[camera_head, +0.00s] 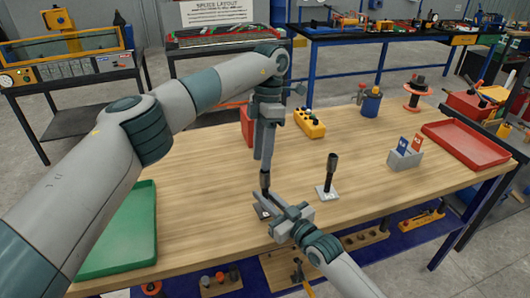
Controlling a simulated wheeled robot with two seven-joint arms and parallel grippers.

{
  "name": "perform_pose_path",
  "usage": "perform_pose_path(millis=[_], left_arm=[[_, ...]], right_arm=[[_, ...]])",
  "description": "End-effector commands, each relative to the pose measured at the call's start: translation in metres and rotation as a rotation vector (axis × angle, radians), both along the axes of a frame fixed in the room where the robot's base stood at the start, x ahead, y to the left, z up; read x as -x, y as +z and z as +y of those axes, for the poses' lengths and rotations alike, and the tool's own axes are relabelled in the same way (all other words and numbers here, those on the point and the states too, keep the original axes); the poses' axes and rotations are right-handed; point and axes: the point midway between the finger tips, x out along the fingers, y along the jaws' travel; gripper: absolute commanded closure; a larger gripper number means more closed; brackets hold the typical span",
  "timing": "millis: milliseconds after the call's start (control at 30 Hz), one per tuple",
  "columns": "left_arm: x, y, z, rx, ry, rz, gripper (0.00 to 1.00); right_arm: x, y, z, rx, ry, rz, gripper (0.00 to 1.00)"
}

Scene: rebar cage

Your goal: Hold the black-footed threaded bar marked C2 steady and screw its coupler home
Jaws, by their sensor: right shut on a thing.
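A dark upright threaded bar with its coupler (265,181) stands on a small foot (263,212) near the middle of the table. My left gripper (264,163) points straight down over its top; whether the jaws grip the coupler is too small to tell. My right gripper (270,204) comes in low from the front right and is shut on this bar, just above its foot. The marking C2 cannot be read, and my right fingers hide part of the bar and foot. A second dark upright bar (330,175) stands to the right on a pale foot (326,193), untouched.
A grey holder (405,158) with blue and orange-red cards, a red tray (465,144), a blue pot (371,104), an orange spool (416,93) and a yellow block (310,124) with dark pegs stand farther back. A green tray (120,240) lies at left. Clear wood surrounds the second bar.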

Motion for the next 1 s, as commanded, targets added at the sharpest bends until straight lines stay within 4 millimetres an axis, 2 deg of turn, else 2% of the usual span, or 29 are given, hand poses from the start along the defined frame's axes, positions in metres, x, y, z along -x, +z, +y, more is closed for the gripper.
perform_pose_path(millis=[1000], left_arm=[[0.0036, 0.0041, -0.0037, -0.193, 1.393, -0.185, 0.61]], right_arm=[[0.0001, -0.0003, -0.0001, 0.001, 0.0, 0.001, 1.0]])
